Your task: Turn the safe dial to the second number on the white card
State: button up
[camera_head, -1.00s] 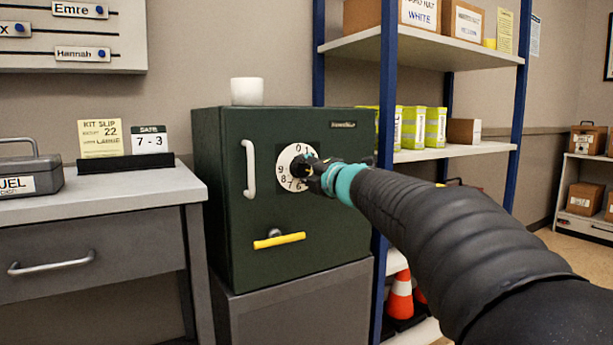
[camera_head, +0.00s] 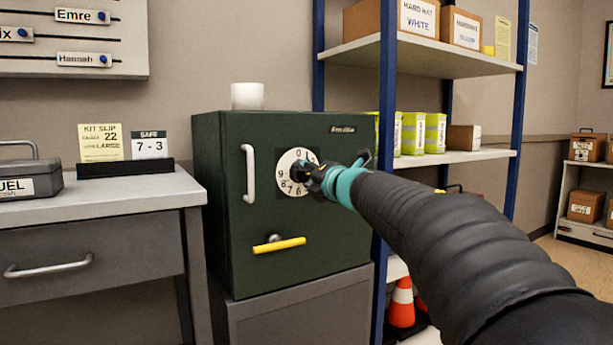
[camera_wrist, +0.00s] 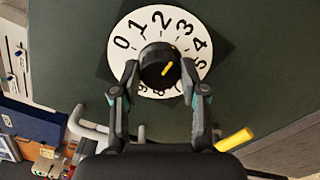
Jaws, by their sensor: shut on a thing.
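The green safe (camera_head: 225,215) carries a white numbered dial (camera_head: 285,165) with a black knob at its centre. In the wrist view the dial (camera_wrist: 124,31) shows 0 to 4 clearly; the lower numbers are partly covered. The knob (camera_wrist: 153,58) has a yellow mark slanting up and right, roughly toward the 3. My gripper (camera_head: 312,178) is shut on the knob, with one finger on each side in the wrist view (camera_wrist: 160,80). The white card (camera_head: 149,145) stands on the desk left of the safe and reads "SAFE 7 - 3".
A yellow-gripped handle (camera_head: 280,245) sits below the dial, and a pale handle (camera_head: 249,174) is at its left. A white cup (camera_head: 247,96) stands on the safe. A blue-posted shelf (camera_head: 388,100) is close on the right. A yellow kit slip (camera_head: 100,142) stands beside the card.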

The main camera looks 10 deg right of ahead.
jog(key=o, duration=1.1)
jog(key=shift+o, duration=0.2)
jog(key=v, duration=1.2)
